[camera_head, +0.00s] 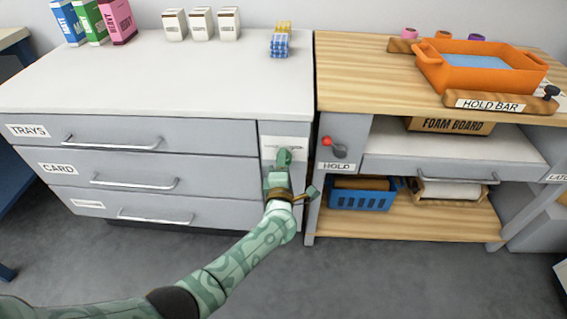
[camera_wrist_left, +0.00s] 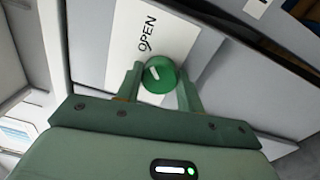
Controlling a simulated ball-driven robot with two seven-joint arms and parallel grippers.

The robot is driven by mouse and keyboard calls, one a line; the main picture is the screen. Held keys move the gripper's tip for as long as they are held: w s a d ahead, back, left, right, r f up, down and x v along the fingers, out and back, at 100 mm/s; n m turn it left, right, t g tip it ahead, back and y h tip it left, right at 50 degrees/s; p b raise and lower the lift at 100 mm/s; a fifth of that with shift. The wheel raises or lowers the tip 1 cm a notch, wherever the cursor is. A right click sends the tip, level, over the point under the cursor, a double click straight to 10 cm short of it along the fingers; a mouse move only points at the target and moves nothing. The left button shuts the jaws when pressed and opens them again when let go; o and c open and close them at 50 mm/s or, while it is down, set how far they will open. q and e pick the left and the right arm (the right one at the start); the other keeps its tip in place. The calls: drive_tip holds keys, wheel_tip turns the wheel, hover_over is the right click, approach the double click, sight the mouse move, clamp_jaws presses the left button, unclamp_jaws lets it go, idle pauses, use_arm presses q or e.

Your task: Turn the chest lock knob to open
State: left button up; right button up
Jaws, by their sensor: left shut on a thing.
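The chest (camera_head: 160,99) of drawers stands at the left in the head view, with its lock panel on the narrow right end of its front. The green lock knob (camera_wrist_left: 160,76) shows in the left wrist view, a round knob with a short white mark, beside a white plate (camera_wrist_left: 150,40) reading OPEN. The mark slants toward the upper left there. My left gripper (camera_head: 284,158) reaches the lock panel, and in the wrist view its two fingers are shut on the knob, one on each side. The gripper largely hides the knob in the head view. My right gripper is not in view.
Three drawers (camera_head: 125,183) with bar handles are closed left of the panel. To the right, a wooden bench (camera_head: 365,75) has a red-knobbed lever (camera_head: 328,141) marked HOLD near my gripper, an orange tub (camera_head: 440,75) on top and a blue basket (camera_head: 358,197) below.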

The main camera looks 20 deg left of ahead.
use_arm(q)
drive_tip(key=o, duration=1)
drive_tip(key=shift+d, duration=0.1)
drive_tip(key=shift+s, duration=0.15)
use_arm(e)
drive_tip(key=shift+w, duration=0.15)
use_arm(q)
drive_tip(key=p+v, duration=0.5)
drive_tip(key=v, duration=1.1)
drive_tip(key=shift+f+p, duration=0.1)
drive_tip(key=shift+p, duration=0.2)
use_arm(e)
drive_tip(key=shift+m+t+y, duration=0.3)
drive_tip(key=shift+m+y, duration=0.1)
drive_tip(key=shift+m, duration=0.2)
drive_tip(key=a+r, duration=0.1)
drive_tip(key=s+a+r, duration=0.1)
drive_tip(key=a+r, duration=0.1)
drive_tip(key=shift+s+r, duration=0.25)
